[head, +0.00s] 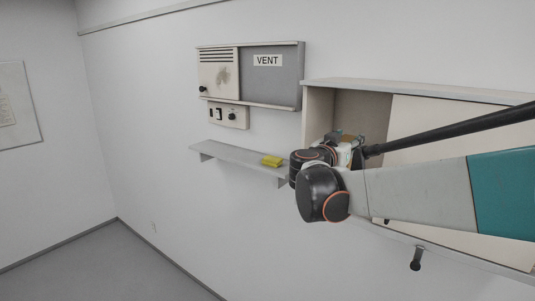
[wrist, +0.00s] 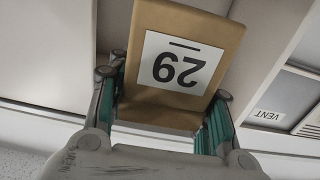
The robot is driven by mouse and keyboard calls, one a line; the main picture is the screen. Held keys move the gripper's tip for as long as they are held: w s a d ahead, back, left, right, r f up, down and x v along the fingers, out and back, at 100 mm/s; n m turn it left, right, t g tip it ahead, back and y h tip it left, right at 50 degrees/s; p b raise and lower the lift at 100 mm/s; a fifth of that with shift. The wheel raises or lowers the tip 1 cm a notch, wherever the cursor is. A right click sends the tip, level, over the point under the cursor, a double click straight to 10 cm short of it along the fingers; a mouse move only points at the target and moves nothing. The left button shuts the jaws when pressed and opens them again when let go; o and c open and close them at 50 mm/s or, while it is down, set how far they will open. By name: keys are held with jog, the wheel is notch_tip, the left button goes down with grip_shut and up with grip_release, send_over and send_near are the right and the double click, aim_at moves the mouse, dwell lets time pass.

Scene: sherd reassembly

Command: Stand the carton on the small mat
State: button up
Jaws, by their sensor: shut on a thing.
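A brown carton (wrist: 182,22) with a white label reading 29 fills the middle of the wrist view. The label appears upside down there, as does the VENT sign. My gripper (wrist: 165,88) is shut on the carton, with a teal-padded finger on each side. In the head view my gripper (head: 347,152) is in front of the open left part of a wall cabinet (head: 318,112). My arm hides much of that area, and the carton cannot be made out clearly there.
A pale panel (head: 440,122) covers the cabinet's right part. A dark knob (head: 416,264) sticks out below.

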jog(key=f, duration=0.2)
jog(key=w+d+f+n+y, duration=0.1)
jog(key=shift+f+t, duration=0.25)
jog(key=shift+t, duration=0.15)
jog(key=shift+s+a+f+n+t+y, duration=0.15)
jog(key=shift+s+a+f+y, duration=0.15)
jog(key=shift+f, duration=0.15)
jog(key=shift+s+a+f+n+t+y, duration=0.15)
jog(key=shift+s+a+f+y, duration=0.1)
jog(key=shift+f, duration=0.2)
notch_tip(320, 180, down, 18)
jog(key=s+a+n+t+y, duration=0.1)
jog(key=n+t+y, duration=0.1)
jog(key=n+y, duration=0.3)
jog(key=y, duration=0.3)
jog(key=shift+a+r+n+y, duration=0.2)
jog(key=shift+a+n+y, duration=0.15)
jog(key=shift+a+n, duration=0.05)
jog(key=shift+s+r, duration=0.1)
notch_tip(320, 180, down, 41)
jog(key=b, duration=4.1)
